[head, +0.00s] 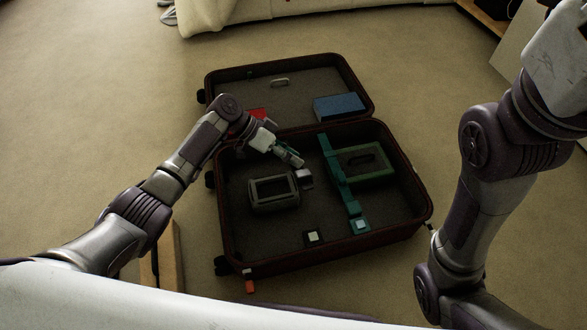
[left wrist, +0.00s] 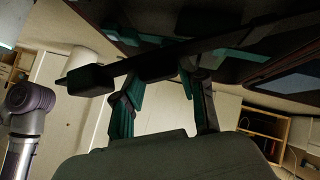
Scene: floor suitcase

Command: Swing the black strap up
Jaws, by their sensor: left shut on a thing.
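The black strap shows in the left wrist view as a dark band with a blocky end (left wrist: 90,80), running up to the right across my fingers. In the head view its greyish end (head: 304,178) is just below my left gripper (head: 293,160), inside the open suitcase (head: 326,248). My left gripper is shut on the strap; its dark and teal fingers (left wrist: 165,100) show in the left wrist view. The exact contact is in shadow. My right arm stands at the right of the head view, its gripper out of frame.
A grey handled case (head: 272,206) lies left in the suitcase. A green case (head: 375,177) lies right, beside a teal strap (head: 341,187). A pale-topped buckle (head: 313,236) sits at the near wall.

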